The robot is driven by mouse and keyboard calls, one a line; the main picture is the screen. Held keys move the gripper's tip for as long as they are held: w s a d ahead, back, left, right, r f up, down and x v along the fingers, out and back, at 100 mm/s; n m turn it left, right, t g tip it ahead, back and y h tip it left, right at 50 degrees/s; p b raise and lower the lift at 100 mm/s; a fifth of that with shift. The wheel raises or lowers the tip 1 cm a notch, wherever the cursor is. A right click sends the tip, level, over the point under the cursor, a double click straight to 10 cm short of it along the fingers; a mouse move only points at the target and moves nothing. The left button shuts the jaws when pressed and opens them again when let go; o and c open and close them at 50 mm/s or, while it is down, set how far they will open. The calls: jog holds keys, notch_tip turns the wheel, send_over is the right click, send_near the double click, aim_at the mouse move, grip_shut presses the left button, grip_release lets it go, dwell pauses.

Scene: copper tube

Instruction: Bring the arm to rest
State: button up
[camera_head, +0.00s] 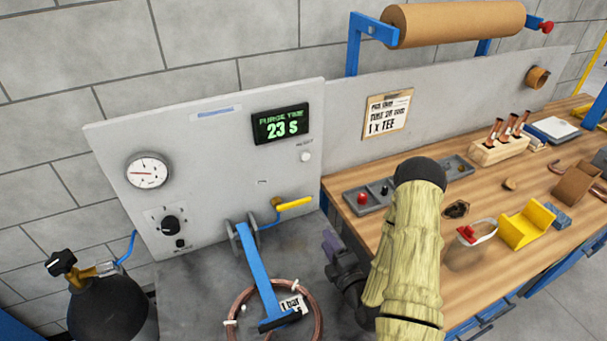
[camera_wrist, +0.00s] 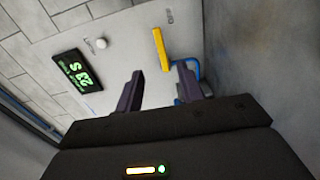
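My arm (camera_head: 412,250), in a pale yellow ribbed sleeve with a black rounded joint on top, stands at the lower middle of the head view. My gripper (camera_head: 332,245) is left of the sleeve, in front of the grey panel and above the dark metal bench top. In the wrist view my gripper (camera_wrist: 160,78) has its two dark fingers apart with nothing between them. A yellow valve handle (camera_head: 295,203) sits on the panel; in the wrist view the handle (camera_wrist: 161,48) appears beyond the fingertips, apart from them.
The grey panel (camera_head: 215,125) carries a gauge (camera_head: 148,171) and a display (camera_head: 281,123) reading 23 S. A blue bar (camera_head: 258,270) and a copper coil (camera_head: 240,333) are below. A black cylinder (camera_head: 110,308) stands left. The wooden bench (camera_head: 480,195) at right holds several small items.

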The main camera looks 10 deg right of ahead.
jog(key=s+a+r+m+g+h, duration=0.3)
jog(key=s+r+m+g, duration=0.9)
jog(key=m, duration=0.8)
jog(key=g, duration=0.3)
jog(key=shift+a+r, duration=0.2)
jog(key=shift+r, duration=0.2)
jog(key=shift+w, duration=0.15)
jog(key=shift+c, duration=0.2)
dwell(0.6)
